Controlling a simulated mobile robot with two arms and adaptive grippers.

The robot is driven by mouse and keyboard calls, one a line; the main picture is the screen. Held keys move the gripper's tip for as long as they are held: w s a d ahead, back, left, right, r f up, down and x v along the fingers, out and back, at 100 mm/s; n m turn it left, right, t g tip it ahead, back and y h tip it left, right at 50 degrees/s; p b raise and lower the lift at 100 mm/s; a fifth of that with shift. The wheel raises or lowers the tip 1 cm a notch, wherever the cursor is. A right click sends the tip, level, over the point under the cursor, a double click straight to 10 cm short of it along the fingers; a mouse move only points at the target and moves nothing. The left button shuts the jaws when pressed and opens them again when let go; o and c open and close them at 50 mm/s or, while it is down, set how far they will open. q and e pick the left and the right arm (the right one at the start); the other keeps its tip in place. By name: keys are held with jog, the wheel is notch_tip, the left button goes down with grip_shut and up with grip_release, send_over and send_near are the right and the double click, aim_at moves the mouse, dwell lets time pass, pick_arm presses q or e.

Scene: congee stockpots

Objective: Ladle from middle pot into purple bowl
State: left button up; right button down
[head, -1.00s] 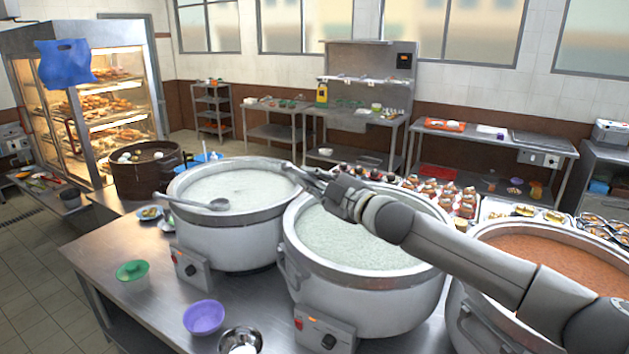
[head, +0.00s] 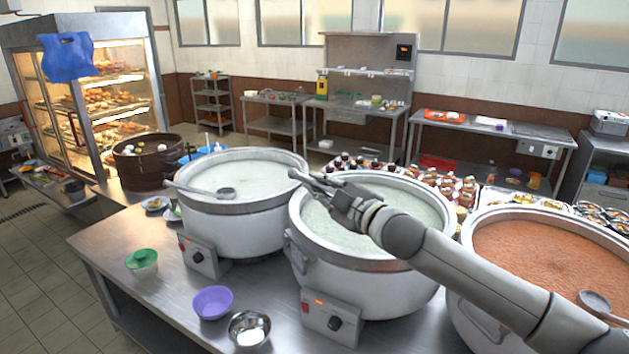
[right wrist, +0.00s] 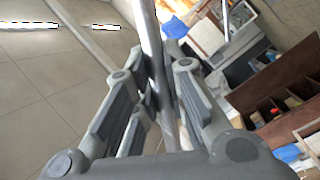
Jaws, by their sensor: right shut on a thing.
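The middle pot (head: 375,304) is a large silver stockpot of pale greenish congee on the steel counter. The purple bowl (head: 212,303) stands in front of it to the left, and I see nothing in it. My right gripper (head: 308,180) is over the middle pot's back left rim, its arm crossing above the pot. In the right wrist view its fingers (right wrist: 163,95) are shut on a slim metal rod (right wrist: 151,45), which looks like a ladle handle. The ladle's scoop is not visible. My left gripper is not in view.
The left pot (head: 240,225) holds white congee and a ladle (head: 226,193). The right pot (head: 540,250) holds orange congee and another ladle (head: 594,302).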

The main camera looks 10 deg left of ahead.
jog(key=s+d+f+m+t+h, duration=0.2)
jog(key=s+d+f+m+h, duration=0.2)
jog(key=s+d, duration=0.9)
jog(key=s+d+f+m+t+h, duration=0.3)
jog(key=s+d+f+m+h, duration=0.2)
jog(key=s+d+f+h, duration=0.3)
jog(key=s+d+f, duration=0.4)
jog(key=s+d, duration=0.1)
jog(key=shift+s+d+h, duration=0.15)
jog(key=shift+d+h, duration=0.1)
jog(key=shift+h, duration=0.05)
